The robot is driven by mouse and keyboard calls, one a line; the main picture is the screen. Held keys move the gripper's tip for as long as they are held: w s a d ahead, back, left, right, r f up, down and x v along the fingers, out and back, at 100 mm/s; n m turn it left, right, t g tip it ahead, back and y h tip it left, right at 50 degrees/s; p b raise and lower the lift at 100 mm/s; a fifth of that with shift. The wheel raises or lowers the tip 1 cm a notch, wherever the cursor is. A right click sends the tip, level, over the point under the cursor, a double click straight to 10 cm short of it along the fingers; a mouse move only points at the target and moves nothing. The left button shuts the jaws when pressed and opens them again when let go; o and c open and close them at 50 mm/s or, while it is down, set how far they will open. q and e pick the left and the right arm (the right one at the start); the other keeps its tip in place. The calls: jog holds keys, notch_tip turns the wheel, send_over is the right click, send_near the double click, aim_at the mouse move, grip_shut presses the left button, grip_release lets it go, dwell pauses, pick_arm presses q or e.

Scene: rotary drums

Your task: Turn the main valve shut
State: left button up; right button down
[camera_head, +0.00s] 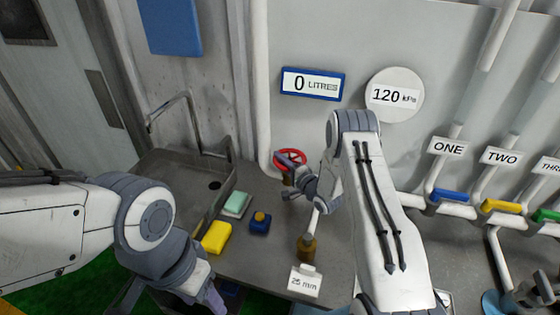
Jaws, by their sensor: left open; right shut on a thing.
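The red valve wheel (290,157) sits at the back of the grey counter, near the white vertical pipe. My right gripper (293,178) is at the front of the wheel and shut on it; the fingers and arm hide part of the wheel and its stem. My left gripper (213,299) is open at the bottom edge of the picture, low in front of the counter and well away from the wheel. Its fingers are partly cut off by the frame.
A yellow sponge (216,237), a pale green block (236,204) and a blue block with a yellow knob (260,222) lie by the sink (190,178). A "25 mm" tag (305,281) stands in front. Gauges read 0 litres (312,84) and 120 kPa (394,96). Coloured valve handles (500,206) are at right.

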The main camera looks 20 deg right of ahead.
aim_at(286, 152)
jog(key=shift+f, duration=0.1)
jog(key=m+h+b, duration=0.1)
jog(key=h, duration=0.1)
jog(key=m+h+b, duration=0.1)
jog(key=h, duration=0.1)
jog(key=shift+w+f+m+t, duration=0.15)
jog(key=shift+w+m+t, duration=0.15)
jog(key=shift+w+t, duration=0.1)
jog(key=m+g+h+b, duration=0.1)
jog(key=m+h+b, duration=0.2)
jog(key=h+b, duration=0.1)
jog(key=w+d+m+g+h+b, duration=0.1)
jog(key=m+g+h+b, duration=0.1)
jog(key=h+b, duration=0.3)
jog(key=w+d+m+g+h+b, duration=0.1)
jog(key=m+h+b, duration=0.3)
jog(key=m+h, duration=0.1)
jog(key=shift+f+b, duration=0.1)
jog(key=shift+b, duration=0.2)
jog(key=m+g+h+b, duration=0.2)
jog(key=g, duration=0.1)
jog(key=shift+d+h, duration=0.3)
jog(key=shift+d, duration=0.1)
jog(key=shift+d+r+m+g+h+b, duration=0.1)
jog(key=shift+r+m+g+h+b, duration=0.2)
jog(key=shift+m+g+b, duration=0.15)
jog(key=c, duration=0.8)
grip_release()
jog(key=shift+d, duration=0.1)
jog(key=shift+o, duration=0.2)
